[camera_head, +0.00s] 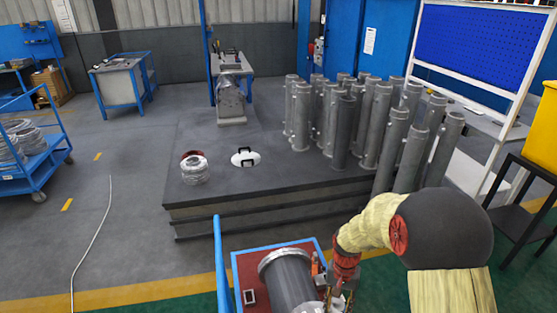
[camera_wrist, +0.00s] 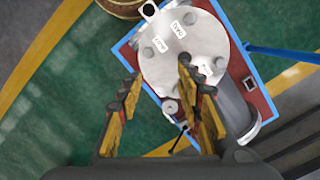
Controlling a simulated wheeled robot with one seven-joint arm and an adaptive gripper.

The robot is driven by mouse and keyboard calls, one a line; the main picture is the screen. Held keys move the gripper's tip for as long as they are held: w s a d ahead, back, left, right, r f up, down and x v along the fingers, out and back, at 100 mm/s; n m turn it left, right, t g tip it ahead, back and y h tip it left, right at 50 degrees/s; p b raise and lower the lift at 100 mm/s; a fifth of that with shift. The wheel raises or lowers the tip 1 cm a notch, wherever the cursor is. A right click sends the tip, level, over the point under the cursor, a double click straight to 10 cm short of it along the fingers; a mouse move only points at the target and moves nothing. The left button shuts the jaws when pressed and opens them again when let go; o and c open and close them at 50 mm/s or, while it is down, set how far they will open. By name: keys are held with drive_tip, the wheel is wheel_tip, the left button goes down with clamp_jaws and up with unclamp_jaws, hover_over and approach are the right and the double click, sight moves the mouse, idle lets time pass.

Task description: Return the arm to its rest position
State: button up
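My gripper (camera_wrist: 160,72) shows in the wrist view with its two fingers wide apart and nothing between them in its grasp. Past the fingertips lies the round pale flange (camera_wrist: 200,50) of the shell, with bolts and small labels. The shell's grey cylinder (camera_head: 291,280) lies on a red-topped cart (camera_head: 248,277) with a blue edge in the head view. My gripper (camera_head: 338,292) is low in the head view, just right of the cylinder, partly cut off by the frame. I cannot tell the gap between fingers and flange.
A blue post (camera_head: 219,265) rises at the cart's left. A black stand with a yellow bin (camera_head: 543,130) is at right.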

drive_tip(key=s+r+n+t, duration=0.1)
drive_tip(key=s+r+t, duration=0.1)
drive_tip(key=s+r, duration=0.4)
drive_tip(key=s+r+n+t, duration=0.2)
drive_tip(key=s+r, duration=0.4)
drive_tip(key=r, duration=0.9)
drive_tip(key=s+r+n+t, duration=0.1)
drive_tip(key=s+r+t, duration=0.2)
drive_tip(key=s+r, duration=0.4)
wheel_tip(320, 180, up, 4)
drive_tip(key=shift+n, duration=0.3)
drive_tip(key=shift+d, duration=0.1)
